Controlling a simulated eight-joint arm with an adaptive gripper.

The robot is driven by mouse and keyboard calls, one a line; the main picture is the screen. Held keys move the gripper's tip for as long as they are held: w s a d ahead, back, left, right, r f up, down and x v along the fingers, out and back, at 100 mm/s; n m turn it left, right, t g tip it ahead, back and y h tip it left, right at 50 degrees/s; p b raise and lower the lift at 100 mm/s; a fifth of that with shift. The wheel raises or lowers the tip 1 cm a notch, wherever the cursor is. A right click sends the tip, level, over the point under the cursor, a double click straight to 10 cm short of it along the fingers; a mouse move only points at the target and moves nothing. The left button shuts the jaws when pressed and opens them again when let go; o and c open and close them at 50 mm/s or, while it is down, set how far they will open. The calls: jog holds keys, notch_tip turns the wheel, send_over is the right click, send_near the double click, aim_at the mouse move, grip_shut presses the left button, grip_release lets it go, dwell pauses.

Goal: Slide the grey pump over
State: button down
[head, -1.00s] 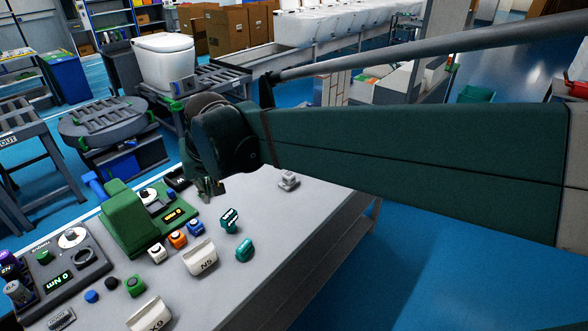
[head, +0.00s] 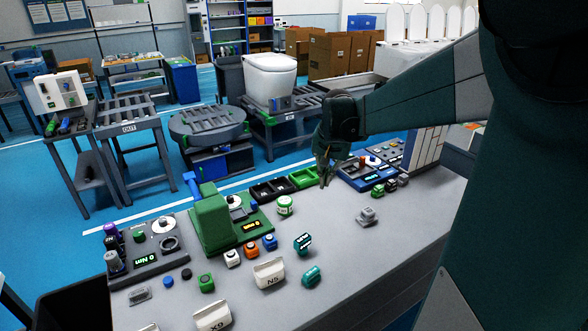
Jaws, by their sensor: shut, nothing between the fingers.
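A small grey block-shaped piece (head: 367,216), which looks like the grey pump, stands on the right half of the grey worktable (head: 345,290). My gripper (head: 324,183) is shut and empty, its fingers pointing down. In the picture it is up and to the left of the grey piece, apart from it, near the green tray. Its exact height above the table is hard to tell.
A white-green round jar (head: 285,205) and a green tray (head: 304,178) are left of my gripper. A blue tray (head: 362,176) is to its right. Teal pieces (head: 303,243) lie left of the grey piece. Table around the grey piece is clear.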

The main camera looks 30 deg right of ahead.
jog(key=d+f+m+g+p, duration=0.1)
jog(key=d+f, duration=0.4)
jog(key=d, duration=0.6)
jog(key=s+d+f+m+y+p, duration=0.1)
jog(key=d+f+m, duration=0.3)
jog(key=d, duration=0.7)
jog(key=d+f+m+g+p, duration=0.1)
jog(key=d+f+m+p, duration=0.1)
jog(key=d+f, duration=0.4)
jog(key=d, duration=0.5)
jog(key=shift+s+f+m+g, duration=0.25)
jog(key=shift+f+m+g, duration=0.05)
jog(key=shift+f, duration=0.1)
jog(key=shift+f, duration=0.1)
notch_tip(320, 180, down, 9)
jog(key=shift+f+b, duration=0.15)
jog(key=shift+b, duration=0.35)
jog(key=shift+a+f, duration=0.15)
jog(key=shift+f, duration=0.15)
jog(key=shift+a+r, duration=0.1)
jog(key=shift+a, duration=1.7)
jog(key=shift+a, duration=0.1)
